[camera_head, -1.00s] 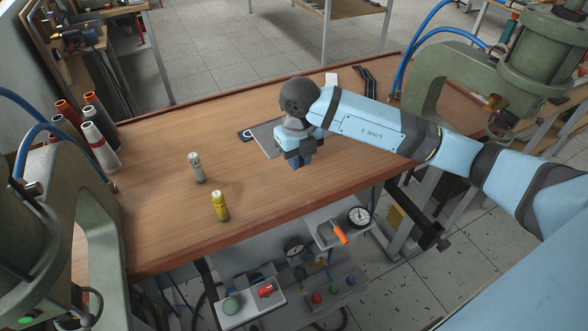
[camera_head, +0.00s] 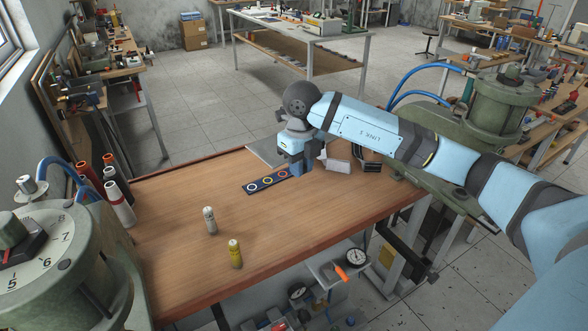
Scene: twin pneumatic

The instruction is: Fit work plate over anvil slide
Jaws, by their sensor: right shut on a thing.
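My right gripper (camera_head: 297,172) hangs above the far part of the wooden bench. It is shut on a flat grey plate, which I take as the work plate (camera_head: 260,152). The plate sticks out to the left behind the gripper; its right part is hidden. A green press (camera_head: 440,150) stands at the right end of the bench. I cannot make out the anvil slide there, as my right arm covers much of that press. My left gripper is not in view.
A silver cylinder (camera_head: 210,221) and a yellow cylinder (camera_head: 235,255) stand nearer. A dial-topped press (camera_head: 60,260) and thread-like spools (camera_head: 119,205) are at left. A white block (camera_head: 338,165) is right of the gripper.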

